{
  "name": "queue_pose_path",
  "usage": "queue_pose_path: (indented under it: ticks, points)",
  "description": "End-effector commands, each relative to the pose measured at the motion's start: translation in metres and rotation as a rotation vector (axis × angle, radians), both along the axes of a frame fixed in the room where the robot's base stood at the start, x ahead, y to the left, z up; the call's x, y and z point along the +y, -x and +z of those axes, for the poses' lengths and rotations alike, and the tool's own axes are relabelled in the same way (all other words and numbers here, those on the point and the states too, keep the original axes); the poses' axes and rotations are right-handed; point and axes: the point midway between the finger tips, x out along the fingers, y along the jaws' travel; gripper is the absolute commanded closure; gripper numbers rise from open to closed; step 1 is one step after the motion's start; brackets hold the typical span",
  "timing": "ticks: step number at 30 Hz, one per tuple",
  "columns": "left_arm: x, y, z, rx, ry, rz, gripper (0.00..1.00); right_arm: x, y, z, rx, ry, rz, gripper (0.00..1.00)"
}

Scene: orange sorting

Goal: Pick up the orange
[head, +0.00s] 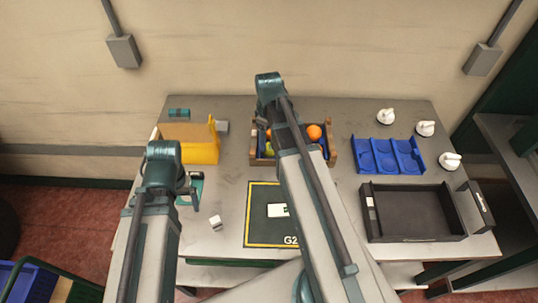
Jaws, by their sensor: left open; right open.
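An orange (314,132) sits in a wooden crate (333,153) at the back middle of the table. A smaller orange-coloured patch (268,133) shows at the crate's left side, partly hidden by my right arm. My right arm crosses in front of the crate. Only a small grey part of my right gripper (262,122) seems to show beside the arm, over the crate's left side; its fingers are mostly hidden. My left gripper (192,186) is mostly hidden behind its arm at the table's left. I see nothing held in either gripper.
A yellow bin (205,153) stands left of the crate. A blue compartment tray (387,156), a black tray (412,236) and several white knobbed items (425,128) are at right.

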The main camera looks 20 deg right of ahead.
Motion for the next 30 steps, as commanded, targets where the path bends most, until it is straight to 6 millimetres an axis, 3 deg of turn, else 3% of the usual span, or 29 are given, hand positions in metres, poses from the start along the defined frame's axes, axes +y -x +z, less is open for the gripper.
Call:
queue_pose_path:
  ticks: [8,21,29,30]
  points:
    - [0.0,0.0,-0.006,0.0,0.0,0.0,0.11,0.0,0.0,-0.006,0.0,0.0,0.0,0.26]
    - [0.0,0.0,-0.053,0.0,0.0,0.002,0.11,-0.002,0.0,-0.053,0.0,0.0,0.0,0.26]
    - [0.0,0.0,-0.052,0.0,0.0,0.001,0.11,-0.002,0.0,-0.052,0.0,0.0,0.0,0.26]
    - [0.0,0.0,-0.052,0.0,0.0,0.001,0.11,-0.002,0.0,-0.052,0.0,0.0,0.0,0.32]
